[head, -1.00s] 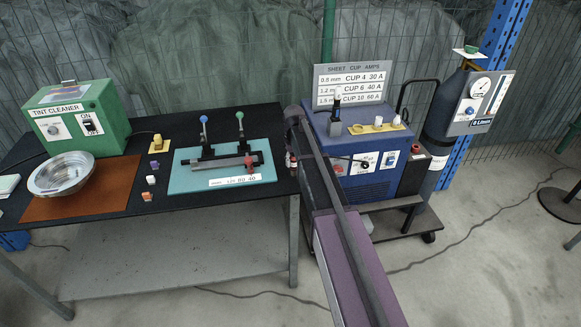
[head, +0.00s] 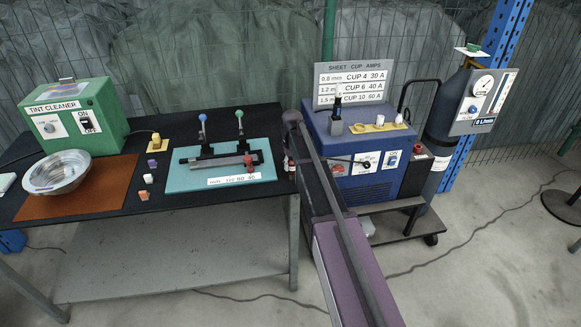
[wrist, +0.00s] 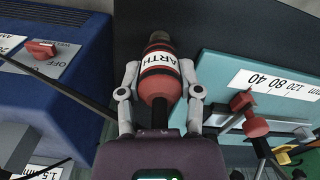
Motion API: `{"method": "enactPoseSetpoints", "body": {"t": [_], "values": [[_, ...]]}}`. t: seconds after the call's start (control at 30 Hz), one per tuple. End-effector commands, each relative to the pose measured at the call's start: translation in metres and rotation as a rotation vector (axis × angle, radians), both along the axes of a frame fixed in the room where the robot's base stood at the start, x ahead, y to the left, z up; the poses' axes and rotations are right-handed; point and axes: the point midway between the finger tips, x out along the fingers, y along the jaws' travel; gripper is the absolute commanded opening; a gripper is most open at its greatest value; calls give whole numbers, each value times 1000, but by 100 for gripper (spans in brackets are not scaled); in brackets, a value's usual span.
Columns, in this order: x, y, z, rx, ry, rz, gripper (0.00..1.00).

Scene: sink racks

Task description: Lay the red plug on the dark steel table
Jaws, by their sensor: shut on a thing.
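The red plug (wrist: 158,84) has black bands and a white label ending in "ARTH". My gripper (wrist: 160,72) is shut on it in the wrist view, a grey finger on each side. Its metal tip points to the top of the picture, over the dark steel table (wrist: 225,25). I cannot tell whether the plug touches the table top. In the head view, part of the plug (head: 291,166) shows at the right end of the table (head: 160,120), beside my arm. My arm hides most of the gripper there.
A turquoise board (head: 190,180) with a clamp fixture lies left of the plug. A blue welding unit (head: 355,150) stands close on the right. A green tint cleaner (head: 85,115), a steel bowl (head: 57,172) and small blocks occupy the left. A dark strip beside the board is bare.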

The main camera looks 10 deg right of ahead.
Motion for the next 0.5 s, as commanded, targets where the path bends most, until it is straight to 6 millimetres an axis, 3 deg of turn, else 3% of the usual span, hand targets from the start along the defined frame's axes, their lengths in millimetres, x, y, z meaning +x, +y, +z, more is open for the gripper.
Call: {"method": "enactPoseSetpoints", "body": {"t": [0.3,0.33,0.43,0.5], "values": [[0,0,-4,0,0,0,0],[0,0,-3,0,0,0,49],[0,0,-2,0,0,-1,79],[0,-1,-2,0,0,-1,80]]}}
